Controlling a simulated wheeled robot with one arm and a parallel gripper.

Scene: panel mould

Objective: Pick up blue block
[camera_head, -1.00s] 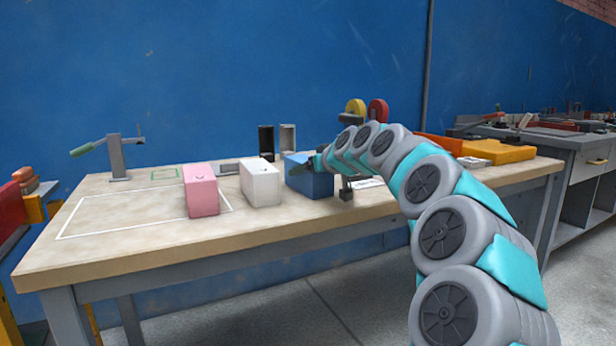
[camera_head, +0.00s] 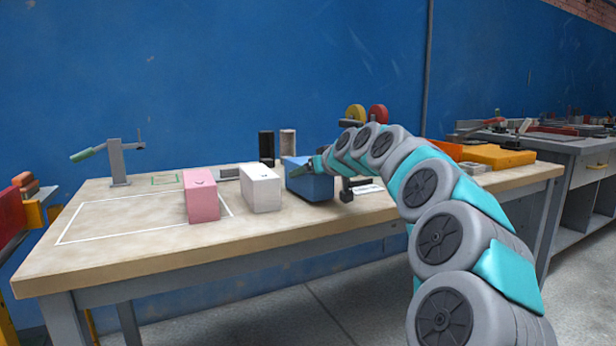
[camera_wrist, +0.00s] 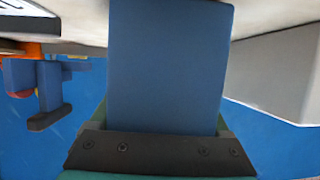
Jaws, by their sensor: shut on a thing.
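The blue block (camera_head: 305,186) stands on the workbench (camera_head: 130,262), to the right of the white block (camera_head: 262,190). The pink block (camera_head: 202,197) is further left. My gripper (camera_head: 322,162) is at the blue block's upper right side, its fingers partly hidden by my arm in the head view. In the wrist view the blue block (camera_wrist: 168,65) fills the space in front of the dark gripper bar, and my gripper (camera_wrist: 160,130) is shut on it. I cannot tell any gap between the block and the benchtop.
The white block also shows close beside the blue one in the wrist view (camera_wrist: 282,75). A green-handled clamp (camera_head: 118,160) stands at the back left. Black (camera_head: 267,146) and grey (camera_head: 288,144) upright pieces stand behind. The white-outlined area (camera_head: 125,218) is mostly clear.

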